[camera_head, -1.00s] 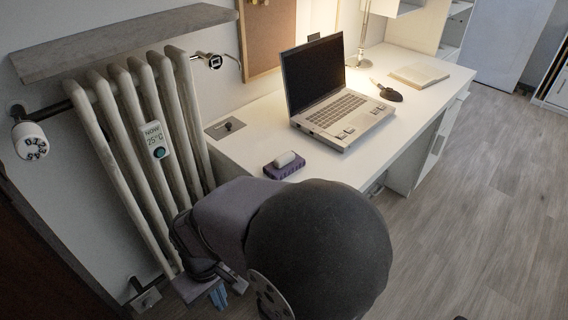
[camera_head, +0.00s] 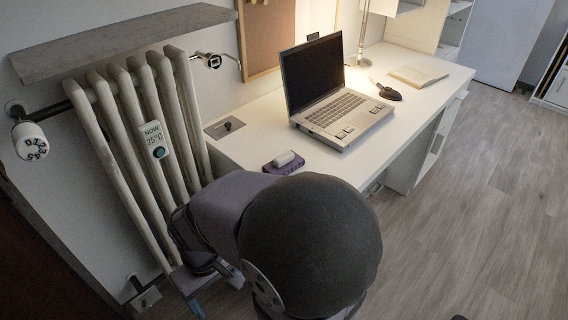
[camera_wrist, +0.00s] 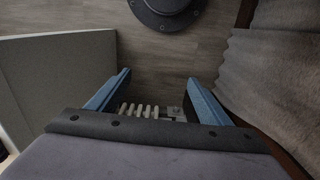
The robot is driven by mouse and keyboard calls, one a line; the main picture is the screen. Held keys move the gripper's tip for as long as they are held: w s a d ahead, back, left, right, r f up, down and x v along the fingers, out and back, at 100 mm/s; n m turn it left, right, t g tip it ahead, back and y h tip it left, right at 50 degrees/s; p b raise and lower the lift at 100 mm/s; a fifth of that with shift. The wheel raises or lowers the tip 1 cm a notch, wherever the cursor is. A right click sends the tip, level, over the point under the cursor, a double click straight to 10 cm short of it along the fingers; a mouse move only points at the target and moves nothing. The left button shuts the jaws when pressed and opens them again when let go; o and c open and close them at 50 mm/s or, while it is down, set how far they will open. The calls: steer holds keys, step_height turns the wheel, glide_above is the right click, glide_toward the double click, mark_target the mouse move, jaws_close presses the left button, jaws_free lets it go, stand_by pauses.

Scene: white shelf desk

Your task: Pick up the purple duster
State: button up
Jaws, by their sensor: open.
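The purple duster (camera_head: 284,163) lies on the near left part of the white desk in the head view, with a white piece on top of it. My arm covers the area just in front of it. My gripper (camera_wrist: 155,95) shows in the wrist view with its two blue fingers wide apart and nothing held between them. In the head view only a bit of a blue finger (camera_head: 196,306) shows, low beside the radiator and well below the desk top. The gripper is apart from the duster. The duster is not seen in the wrist view.
An open laptop (camera_head: 335,100) stands on the desk (camera_head: 408,122), right of the duster. A dark mouse (camera_head: 389,93) and an open book (camera_head: 419,75) lie farther back. A radiator (camera_head: 140,130) stands along the wall at left. A shelf board (camera_head: 125,42) hangs above it.

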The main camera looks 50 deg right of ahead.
steer(key=w+d+r+m+p, duration=0.4)
steer(key=w+d+r, duration=0.1)
steer(key=w+d, duration=0.15)
step_height(320, 180, up, 6)
steer(key=m+h+p, duration=0.4)
steer(key=m+p, duration=0.6)
steer(key=m, duration=0.4)
glide_above(283, 156)
steer(key=a, duration=0.3)
steer(key=shift+w+r, duration=0.15)
steer(key=shift+d+m, duration=0.3)
steer(key=shift+d, duration=0.15)
steer(key=shift+p+x, duration=1.05)
steer(key=shift+x, duration=2.65)
steer(key=c, duration=1.1)
